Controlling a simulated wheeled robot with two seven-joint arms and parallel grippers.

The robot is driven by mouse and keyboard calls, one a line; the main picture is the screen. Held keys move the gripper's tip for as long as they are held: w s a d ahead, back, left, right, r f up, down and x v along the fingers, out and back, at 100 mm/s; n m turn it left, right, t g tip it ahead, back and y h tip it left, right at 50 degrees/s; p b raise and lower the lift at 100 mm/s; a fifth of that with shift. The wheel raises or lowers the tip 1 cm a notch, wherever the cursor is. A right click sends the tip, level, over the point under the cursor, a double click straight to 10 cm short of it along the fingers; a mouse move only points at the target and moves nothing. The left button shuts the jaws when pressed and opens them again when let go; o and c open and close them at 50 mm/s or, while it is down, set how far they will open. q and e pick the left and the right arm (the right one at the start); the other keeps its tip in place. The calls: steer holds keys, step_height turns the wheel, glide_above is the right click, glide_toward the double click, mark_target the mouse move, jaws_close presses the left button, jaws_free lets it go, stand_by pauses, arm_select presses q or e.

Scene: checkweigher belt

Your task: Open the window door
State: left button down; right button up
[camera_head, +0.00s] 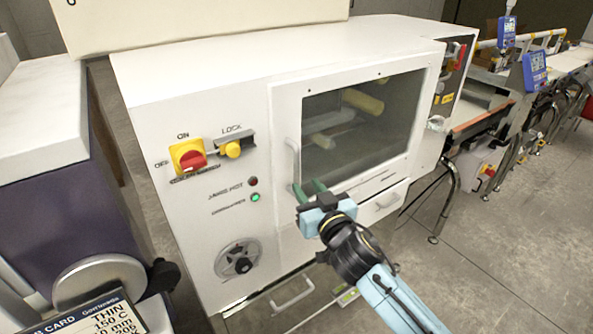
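The window door (421,84) is a white framed panel with a dark glass pane on the front of a white machine. It looks closed, flush with the machine's front. Its handle (292,158) is a pale vertical bar at the door's left edge. My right gripper (309,188) has two green fingers, which stand apart with a gap between them. The fingertips are at the handle's lower end, the left one close beside it. I cannot tell whether they touch it, and no grip on it shows. My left gripper is not in view.
A purple machine (70,215) stands close on the left. Open floor (505,255) lies at right, beside conveyor frames.

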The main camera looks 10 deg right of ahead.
mark_target(298, 174)
steer(key=w, duration=0.3)
steer(key=w+a, duration=0.1)
steer(key=w, duration=0.3)
steer(key=shift+a, duration=0.2)
jaws_close()
